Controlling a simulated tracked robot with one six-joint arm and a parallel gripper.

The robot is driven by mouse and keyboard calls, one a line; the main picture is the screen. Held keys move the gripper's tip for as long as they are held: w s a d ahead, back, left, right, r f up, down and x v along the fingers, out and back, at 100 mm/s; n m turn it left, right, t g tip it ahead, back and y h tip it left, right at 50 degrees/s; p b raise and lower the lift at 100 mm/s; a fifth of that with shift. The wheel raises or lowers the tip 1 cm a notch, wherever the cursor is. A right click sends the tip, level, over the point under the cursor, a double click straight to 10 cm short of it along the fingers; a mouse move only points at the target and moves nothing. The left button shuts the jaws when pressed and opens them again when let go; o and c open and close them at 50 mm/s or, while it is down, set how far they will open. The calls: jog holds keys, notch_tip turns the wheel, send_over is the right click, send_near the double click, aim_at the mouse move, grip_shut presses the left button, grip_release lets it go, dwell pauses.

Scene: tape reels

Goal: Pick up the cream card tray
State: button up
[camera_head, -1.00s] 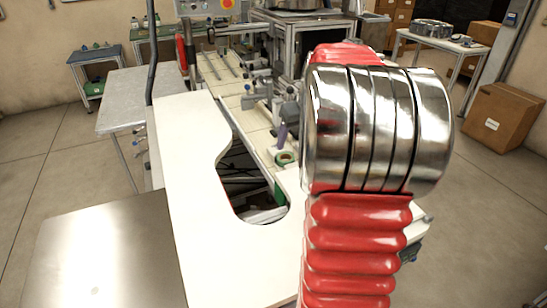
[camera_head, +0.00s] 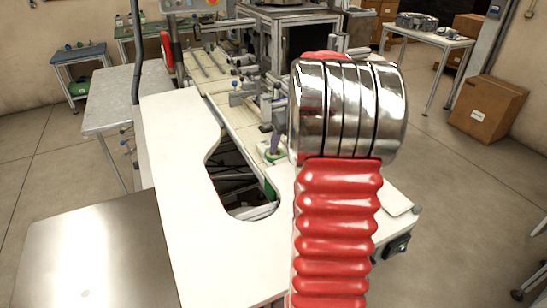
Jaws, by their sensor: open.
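A thin pale flat piece (camera_head: 398,198) lies at the right corner of the white worktop (camera_head: 185,160), just right of my arm. It may be the cream card tray, but I cannot tell for sure at this size, and my arm may hide part of it. My red ribbed arm with its shiny metal rings stands in front of the worktop's right part. My gripper is not visible; no fingers show.
The worktop has a curved cutout with dark parts below. A conveyor machine (camera_head: 235,100) with a green reel (camera_head: 274,154) stands behind. A bare steel table (camera_head: 95,260) is at front left. A cardboard box (camera_head: 488,108) sits on the floor at right.

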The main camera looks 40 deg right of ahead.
aim_at(281, 160)
jog(key=shift+x, duration=1.55)
jog(key=shift+x, duration=2.6)
jog(key=shift+s+a+f, duration=0.1)
jog(key=shift+s+a, duration=0.1)
jog(key=c, duration=1.3)
